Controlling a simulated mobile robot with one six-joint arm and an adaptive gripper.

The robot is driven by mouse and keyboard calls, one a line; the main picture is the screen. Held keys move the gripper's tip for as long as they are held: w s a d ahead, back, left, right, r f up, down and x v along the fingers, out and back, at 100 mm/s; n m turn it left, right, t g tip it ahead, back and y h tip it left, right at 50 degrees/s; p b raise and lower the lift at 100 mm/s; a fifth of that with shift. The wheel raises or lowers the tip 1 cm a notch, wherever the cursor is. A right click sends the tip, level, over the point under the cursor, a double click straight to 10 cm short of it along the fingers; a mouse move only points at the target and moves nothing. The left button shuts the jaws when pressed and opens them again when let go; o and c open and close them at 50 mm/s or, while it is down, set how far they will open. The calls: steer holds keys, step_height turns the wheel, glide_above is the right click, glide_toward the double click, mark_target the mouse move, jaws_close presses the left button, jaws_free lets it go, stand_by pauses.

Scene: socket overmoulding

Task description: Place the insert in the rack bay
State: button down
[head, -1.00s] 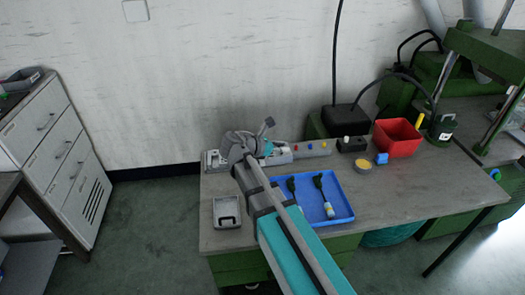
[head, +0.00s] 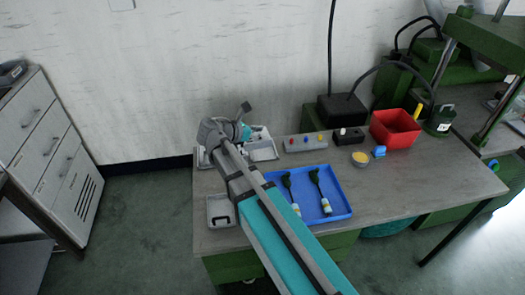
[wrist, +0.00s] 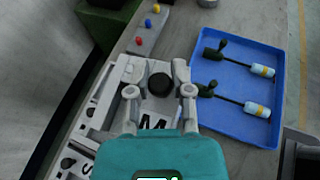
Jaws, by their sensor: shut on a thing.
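My gripper (wrist: 160,92) has its two grey fingers closed around the sides of a dark round piece, the insert (wrist: 159,84), in the wrist view. The light grey rack (wrist: 98,118) with its compartments lies below and to the left of the fingers; it also shows in the head view (head: 263,151), at the back left of the bench. The insert is seen over the rack's right part, and its height above it cannot be told. In the head view my arm hides the fingers, the insert and part of the rack.
A blue tray (head: 339,211) with two dark-handled tools lies right of my arm. A grey block with coloured knobs (head: 292,147) stands beside the rack. A small grey tray (head: 221,222) is at the front left. A red bin (head: 395,130) stands at the back right.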

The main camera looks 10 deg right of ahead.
steer(key=shift+w+d+f, duration=0.1)
steer(key=shift+w+d, duration=0.25)
steer(key=shift+d, duration=0.1)
steer(key=w+d+f+b, duration=0.1)
steer(key=w+d, duration=0.2)
steer(key=d, duration=0.5)
steer(key=w+d+f+b, duration=0.1)
steer(key=w+d, duration=0.3)
steer(key=d, duration=0.5)
steer(key=shift+w+d+f+b, duration=0.3)
steer(key=shift+f+b, duration=0.1)
steer(key=shift+b, duration=0.1)
steer(key=shift+a, duration=0.1)
